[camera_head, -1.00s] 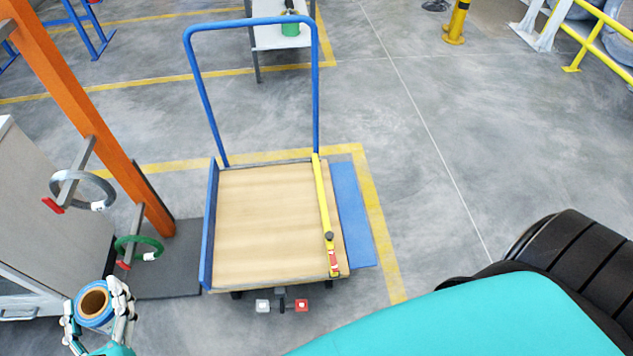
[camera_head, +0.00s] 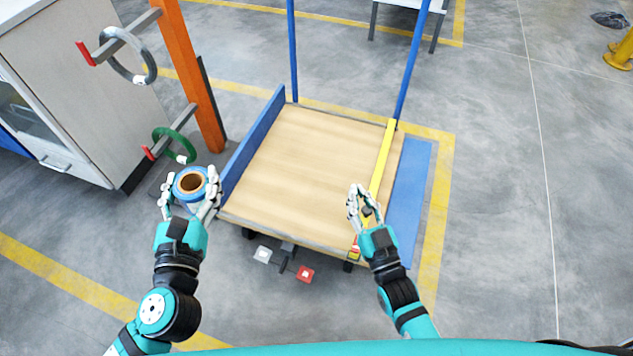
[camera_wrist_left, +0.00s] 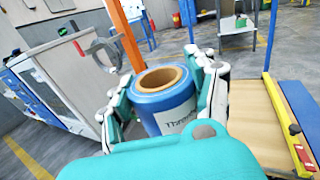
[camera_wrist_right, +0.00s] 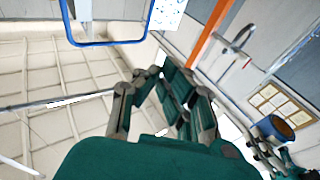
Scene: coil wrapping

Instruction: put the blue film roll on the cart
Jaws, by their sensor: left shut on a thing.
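The blue film roll (camera_head: 188,206) stands upright with its brown core facing up. My left gripper (camera_head: 190,190) is shut on it, with fingers on both sides. In the left wrist view, the roll (camera_wrist_left: 165,112) shows a printed white label. The roll is just left of the near left corner of the cart (camera_head: 300,160). The cart has a bare wooden deck, a blue left side wall and a tall blue handle. My right gripper (camera_head: 360,204) is open and empty over the cart's right near part. The right wrist view also shows the roll (camera_wrist_right: 275,128).
A yellow bar (camera_head: 383,160) lies along the deck's right side. An orange post (camera_head: 188,75) with hooks holding a grey ring (camera_head: 128,55) and a green ring (camera_head: 174,145) stands left of the cart, beside a white cabinet (camera_head: 85,90). Most of the deck is free.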

